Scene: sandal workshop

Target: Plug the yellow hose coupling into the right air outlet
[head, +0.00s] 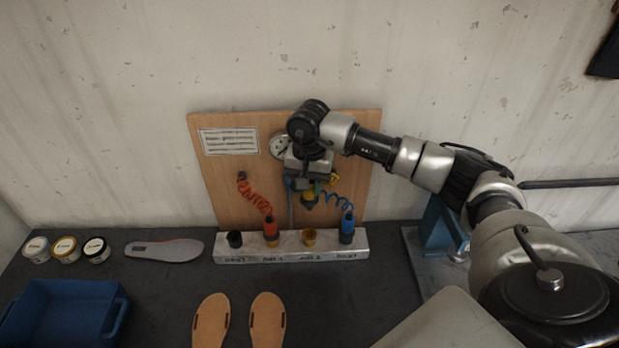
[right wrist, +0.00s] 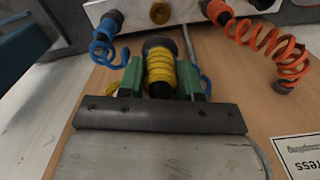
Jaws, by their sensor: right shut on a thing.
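My right gripper (head: 307,187) is in front of the wooden board, above the metal rail. Its green fingertips are shut on the yellow hose coupling (right wrist: 160,72), which has a ribbed yellow body and dark ends. The coupling also shows, partly hidden, below the gripper in the head view (head: 308,199). The brass-coloured right air outlet (head: 309,240) sits empty on the rail, just below the coupling and apart from it. It also shows at the top of the right wrist view (right wrist: 160,12). My left gripper is not in view.
On the rail (head: 290,256), an orange coupling (head: 270,230) with coiled hose stands left of the outlet and a blue one (head: 347,228) right. A black socket (head: 234,239) is at the far left. Sandal soles (head: 267,320), an insole (head: 165,249), jars and a blue crate (head: 60,312) lie around.

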